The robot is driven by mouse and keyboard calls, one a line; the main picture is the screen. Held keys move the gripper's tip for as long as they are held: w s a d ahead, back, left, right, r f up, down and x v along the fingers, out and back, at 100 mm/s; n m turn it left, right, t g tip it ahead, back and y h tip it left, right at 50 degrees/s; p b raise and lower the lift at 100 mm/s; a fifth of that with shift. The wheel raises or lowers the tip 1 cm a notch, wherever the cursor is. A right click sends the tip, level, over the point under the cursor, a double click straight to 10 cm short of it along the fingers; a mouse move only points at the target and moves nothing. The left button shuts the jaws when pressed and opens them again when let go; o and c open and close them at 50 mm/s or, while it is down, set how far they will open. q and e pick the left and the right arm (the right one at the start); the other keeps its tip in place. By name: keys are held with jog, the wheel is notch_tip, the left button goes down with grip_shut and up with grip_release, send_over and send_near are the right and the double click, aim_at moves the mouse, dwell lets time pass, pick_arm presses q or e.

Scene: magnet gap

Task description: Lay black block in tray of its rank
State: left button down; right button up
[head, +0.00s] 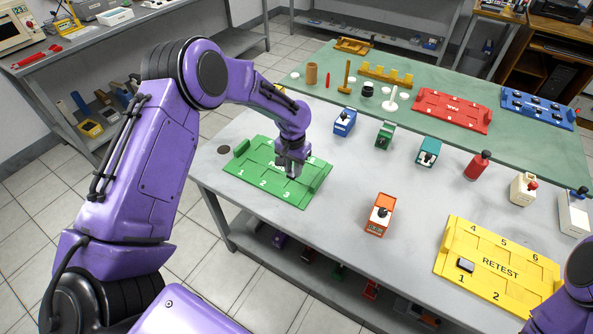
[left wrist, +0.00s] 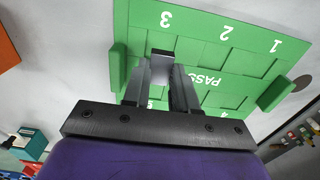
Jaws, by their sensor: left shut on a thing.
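My left gripper (head: 290,168) is over the right part of the green PASS tray (head: 254,178). In the left wrist view its fingers (left wrist: 162,85) are shut on a small block (left wrist: 162,66) that looks grey there. The tray (left wrist: 205,50) is behind and below it, with the numbers 1, 2 and 3 showing. The block is between the 3 side and the word PASS; I cannot tell whether it touches the tray. My right gripper is out of view.
A red FAIL tray (head: 451,110) and a blue tray (head: 538,107) with several dark pieces stand on the green mat at the back. An orange device (head: 379,215) stands between the green and yellow trays. Several coloured devices line the middle.

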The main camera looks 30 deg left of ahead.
aim_at(293, 186)
pick_arm(q)
jog(key=shift+r+p, duration=0.1)
jog(key=shift+p, duration=0.25)
jog(key=shift+f+b, duration=1.55)
jog(key=shift+f, duration=1.4)
jog(key=shift+f, duration=0.15)
jog(key=c, duration=0.8)
grip_release()
jog(key=c, duration=0.5)
jog(key=shift+c, duration=0.2)
